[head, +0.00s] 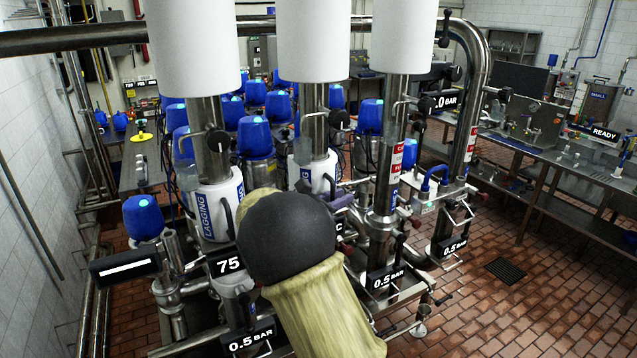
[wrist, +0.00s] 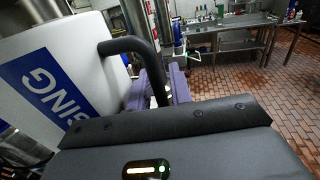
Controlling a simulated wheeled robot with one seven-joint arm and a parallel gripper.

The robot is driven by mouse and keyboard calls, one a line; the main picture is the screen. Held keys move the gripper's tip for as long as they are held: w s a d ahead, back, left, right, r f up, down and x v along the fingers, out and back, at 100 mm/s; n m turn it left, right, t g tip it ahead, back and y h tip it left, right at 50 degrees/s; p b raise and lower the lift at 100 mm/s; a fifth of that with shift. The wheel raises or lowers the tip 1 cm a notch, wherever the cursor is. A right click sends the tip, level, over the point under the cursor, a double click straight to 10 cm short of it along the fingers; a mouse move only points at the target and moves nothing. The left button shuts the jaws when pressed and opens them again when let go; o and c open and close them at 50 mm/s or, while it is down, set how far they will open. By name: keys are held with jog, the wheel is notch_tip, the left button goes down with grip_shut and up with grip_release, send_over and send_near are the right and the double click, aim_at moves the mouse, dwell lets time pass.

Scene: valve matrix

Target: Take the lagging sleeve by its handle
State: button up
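A white lagging sleeve with a blue label (head: 312,173) sits around the middle pipe in the head view, partly hidden by my arm. In the wrist view the white sleeve (wrist: 62,72) fills the left side. Its dark, bent handle (wrist: 140,47) stands out to the right and runs down toward my gripper. My gripper (wrist: 160,92) has purple fingers on both sides of the handle's lower part. Whether they touch it is hidden behind the dark wrist housing. In the head view a bit of purple gripper (head: 341,200) shows beside the middle sleeve.
Another lagging sleeve (head: 215,210) sits on the left pipe, with a dark handle. Blue-capped valves (head: 255,137) crowd behind. White cylinders (head: 312,40) hang above on the pipes. Gauge plates (head: 385,279) stand low in front. The tiled floor (head: 545,275) at right is open, before a steel bench (head: 560,165).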

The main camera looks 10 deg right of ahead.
grip_shut()
jog(key=shift+r, duration=0.1)
jog(key=s+d+b, duration=0.2)
jog(key=s+b, duration=0.2)
jog(key=s, duration=0.4)
jog(key=s+d+r+b, duration=0.1)
jog(key=s+d+b, duration=0.2)
jog(key=s, duration=0.6)
jog(key=shift+d+r+b, duration=0.15)
jog(key=shift+d+b, duration=0.15)
jog(key=shift+b, duration=0.25)
